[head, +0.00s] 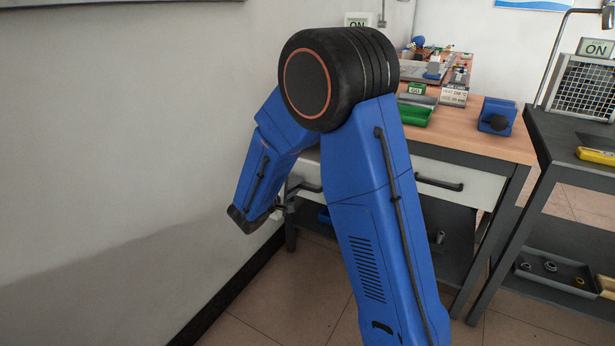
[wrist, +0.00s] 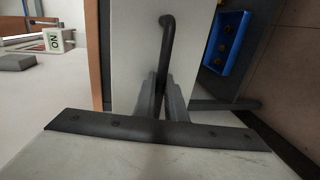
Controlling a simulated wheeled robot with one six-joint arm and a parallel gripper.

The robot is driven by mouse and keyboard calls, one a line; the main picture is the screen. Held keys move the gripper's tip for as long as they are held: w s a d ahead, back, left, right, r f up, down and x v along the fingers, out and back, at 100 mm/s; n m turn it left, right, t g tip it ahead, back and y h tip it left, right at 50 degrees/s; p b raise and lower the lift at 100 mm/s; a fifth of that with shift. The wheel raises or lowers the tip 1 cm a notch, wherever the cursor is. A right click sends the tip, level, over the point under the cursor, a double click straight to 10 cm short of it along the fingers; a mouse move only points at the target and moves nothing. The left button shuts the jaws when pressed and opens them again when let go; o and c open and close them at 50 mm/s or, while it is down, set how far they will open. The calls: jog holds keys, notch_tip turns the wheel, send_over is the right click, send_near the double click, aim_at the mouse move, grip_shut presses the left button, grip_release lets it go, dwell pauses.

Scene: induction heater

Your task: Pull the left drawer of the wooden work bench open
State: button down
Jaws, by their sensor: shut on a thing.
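The wooden work bench (head: 490,142) stands against the wall, its left side largely hidden behind my arm. The left drawer (head: 304,170) has a pale front, only partly visible between my arm links. In the wrist view, the pale drawer front (wrist: 135,45) carries a dark bar handle (wrist: 167,38). My gripper (wrist: 161,82) is shut on this handle, one finger on each side of the bar. In the head view, my gripper (head: 284,206) is low at the left end of the bench. I cannot tell whether the drawer stands out from the bench.
The right drawer (head: 470,186) has a dark handle. A dark table (head: 570,150) stands at right. A blue bin (wrist: 226,43) is below the drawer. The wall is close at left.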

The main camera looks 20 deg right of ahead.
jog(key=shift+f+v, duration=0.2)
jog(key=shift+v, duration=0.75)
jog(key=shift+f+v, duration=0.2)
jog(key=shift+v, duration=0.8)
jog(key=shift+f+v, duration=0.25)
jog(key=shift+v, duration=0.7)
jog(key=shift+a, duration=0.1)
jog(key=c, duration=2.1)
grip_release()
jog(key=shift+s, duration=0.1)
jog(key=v, duration=1.7)
jog(key=shift+a, duration=0.25)
